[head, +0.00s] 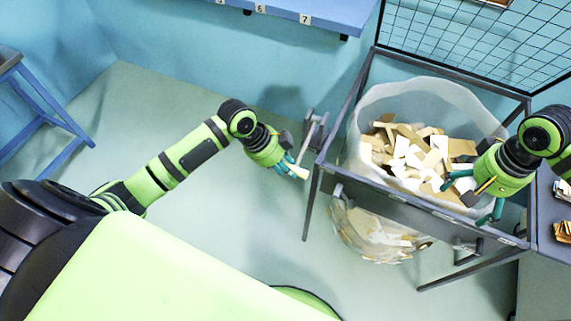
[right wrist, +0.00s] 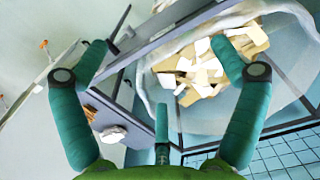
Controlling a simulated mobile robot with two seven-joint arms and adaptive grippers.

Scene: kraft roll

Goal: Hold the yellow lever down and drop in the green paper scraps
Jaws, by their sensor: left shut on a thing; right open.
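My left gripper (head: 288,168) is shut on the pale yellow lever (head: 300,172), beside the left post of the metal stand. A grey bar rises just behind it. My right gripper (head: 470,198) is open over the front rail of the stand, near the clear bag. It also shows in the right wrist view (right wrist: 160,55), with its teal fingers spread and nothing between them. The bag (head: 372,105) hangs in the stand and holds many brown, cream and white scraps (head: 425,150). I see no clearly green paper scraps in either view.
The metal stand (head: 400,205) has a black wire grid (head: 480,35) behind it. A dark side surface at the right carries brown pieces (head: 563,232). A blue numbered shelf (head: 285,10) is at the back.

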